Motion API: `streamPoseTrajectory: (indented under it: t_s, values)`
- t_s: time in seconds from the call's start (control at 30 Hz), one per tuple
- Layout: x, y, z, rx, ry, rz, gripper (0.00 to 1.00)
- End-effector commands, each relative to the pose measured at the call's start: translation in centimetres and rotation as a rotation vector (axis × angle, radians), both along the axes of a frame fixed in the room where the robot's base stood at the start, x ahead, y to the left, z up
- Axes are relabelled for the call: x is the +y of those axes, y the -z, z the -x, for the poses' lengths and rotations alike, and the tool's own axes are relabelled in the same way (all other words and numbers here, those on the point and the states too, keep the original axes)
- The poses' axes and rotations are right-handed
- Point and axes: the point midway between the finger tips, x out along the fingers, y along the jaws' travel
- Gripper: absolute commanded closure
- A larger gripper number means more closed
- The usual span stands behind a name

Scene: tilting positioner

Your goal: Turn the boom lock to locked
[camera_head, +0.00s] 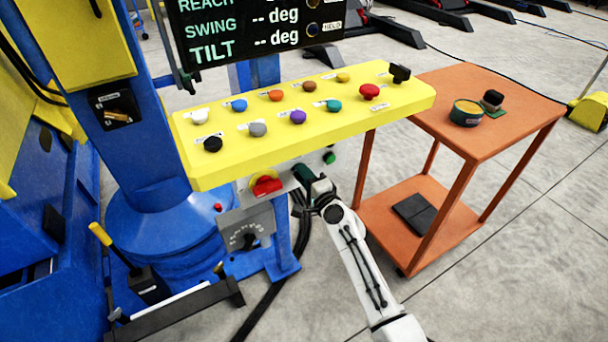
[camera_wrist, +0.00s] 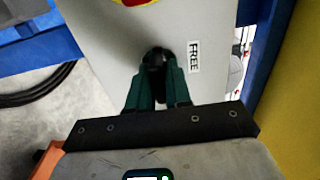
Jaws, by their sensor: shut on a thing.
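My gripper (camera_head: 301,172) reaches up to the grey panel under the yellow console. In the wrist view, its two green fingers (camera_wrist: 160,62) are closed on a small dark knob (camera_wrist: 157,55) on that panel, probably the boom lock. A white label reading FREE (camera_wrist: 194,56) is right of the knob. The fingers cover most of the knob, so its pointing direction cannot be told. In the head view, my gripper hides the knob.
The yellow console (camera_head: 300,112) with coloured knobs overhangs the panel. An orange cart (camera_head: 480,95) stands at the right. Cables (camera_head: 272,290) run below.

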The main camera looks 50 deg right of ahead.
Motion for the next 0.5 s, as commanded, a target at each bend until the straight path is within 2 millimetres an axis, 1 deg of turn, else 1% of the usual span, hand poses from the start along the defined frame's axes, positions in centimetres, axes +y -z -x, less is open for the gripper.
streamPoseTrajectory:
  t_s: [0.37, 0.4, 0.5]
  values:
    - [-0.07, 0.21, 0.12, 0.001, 0.002, -0.008, 1.00]
    - [-0.07, 0.21, 0.12, 0.001, 0.002, -0.008, 0.79]
    - [-0.06, 0.17, 0.10, 0.001, 0.002, -0.007, 0.69]
